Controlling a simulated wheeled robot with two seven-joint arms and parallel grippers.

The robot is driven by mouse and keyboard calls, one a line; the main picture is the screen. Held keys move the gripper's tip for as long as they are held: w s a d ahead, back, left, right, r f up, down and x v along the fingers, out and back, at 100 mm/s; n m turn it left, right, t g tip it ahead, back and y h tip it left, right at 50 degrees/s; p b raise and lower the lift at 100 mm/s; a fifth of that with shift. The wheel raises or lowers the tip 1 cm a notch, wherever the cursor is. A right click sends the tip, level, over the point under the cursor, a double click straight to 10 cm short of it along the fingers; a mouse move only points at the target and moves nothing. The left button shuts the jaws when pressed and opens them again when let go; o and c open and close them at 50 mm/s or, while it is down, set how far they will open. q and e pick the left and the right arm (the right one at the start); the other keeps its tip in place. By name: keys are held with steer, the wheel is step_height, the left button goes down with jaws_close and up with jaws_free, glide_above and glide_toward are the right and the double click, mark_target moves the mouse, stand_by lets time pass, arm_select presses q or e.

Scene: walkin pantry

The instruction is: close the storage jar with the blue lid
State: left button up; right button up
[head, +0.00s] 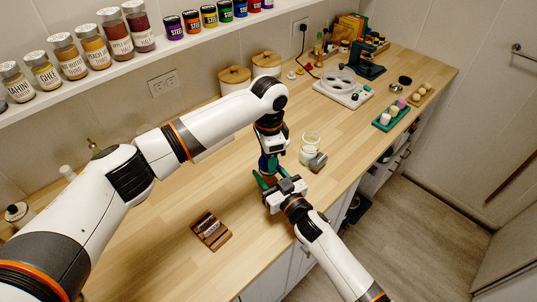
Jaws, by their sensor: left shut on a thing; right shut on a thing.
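A small dark blue piece (263,163), which looks like the blue lid, shows at the fingers of my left gripper (269,162), which reaches down from above and is shut on it. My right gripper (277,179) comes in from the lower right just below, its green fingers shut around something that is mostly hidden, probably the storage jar. The two grippers are very close together, one above the other. The arms and fingers cover the join, so I cannot tell whether the lid sits on the jar.
A wooden holder (211,231) lies at the front left. Wooden-lidded canisters (235,82) stand by the wall. Counter right of the glass is clear.

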arm_select(q)
steer(key=shift+f, duration=0.3)
steer(key=m, duration=1)
steer(key=shift+m, duration=0.4)
steer(key=m, duration=1.1)
steer(key=shift+m, duration=0.3)
steer(key=m, duration=0.7)
